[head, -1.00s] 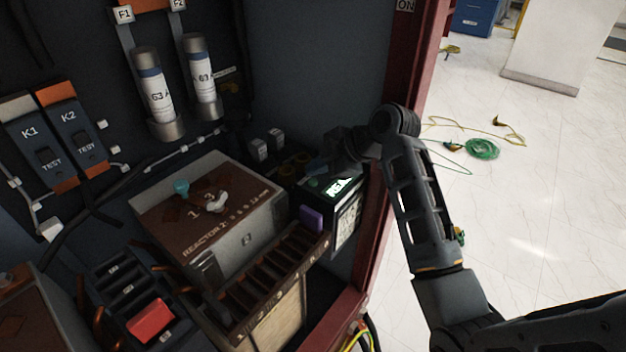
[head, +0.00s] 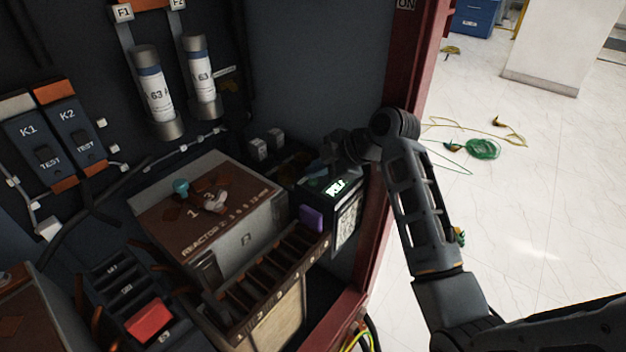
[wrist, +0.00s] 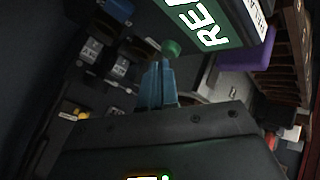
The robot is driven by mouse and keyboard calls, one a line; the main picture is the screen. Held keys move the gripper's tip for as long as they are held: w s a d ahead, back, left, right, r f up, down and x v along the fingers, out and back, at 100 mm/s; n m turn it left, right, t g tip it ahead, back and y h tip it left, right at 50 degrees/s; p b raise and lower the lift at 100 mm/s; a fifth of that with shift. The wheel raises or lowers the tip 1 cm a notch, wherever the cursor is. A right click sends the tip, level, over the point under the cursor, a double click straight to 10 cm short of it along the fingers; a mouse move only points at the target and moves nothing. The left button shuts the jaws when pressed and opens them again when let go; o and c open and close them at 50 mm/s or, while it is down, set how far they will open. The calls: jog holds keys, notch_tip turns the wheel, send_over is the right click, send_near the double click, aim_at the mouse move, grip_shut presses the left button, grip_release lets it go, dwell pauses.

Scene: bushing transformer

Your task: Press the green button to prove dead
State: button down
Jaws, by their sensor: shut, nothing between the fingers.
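The dark tester box (head: 349,221) stands at the right inside the cabinet. Its lit green display (head: 335,188) faces up, and in the wrist view the display (wrist: 208,28) shows large white letters, cut off at the top. A round green button (wrist: 172,48) shows beside the display in the wrist view. My gripper (wrist: 159,66) has its blue fingers together and empty, tips close to the button; I cannot tell whether they touch it. In the head view my gripper (head: 326,168) is over the far side of the box, and the button is not clear there.
The reactor block (head: 246,228) and a slotted terminal strip (head: 272,271) lie left of the box. A purple block (head: 311,218) sits against the box. The red cabinet post (head: 398,130) stands close to my arm. Open floor lies to the right.

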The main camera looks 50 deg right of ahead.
aim_at(317, 184)
jog(key=shift+f+b, duration=0.3)
jog(key=shift+f, duration=0.2)
dwell(0.5)
jog(key=shift+r, duration=0.1)
jog(key=shift+r+p, duration=0.75)
jog(key=shift+r, duration=0.1)
notch_tip(317, 184, up, 5)
jog(key=p, duration=0.4)
dwell(1.0)
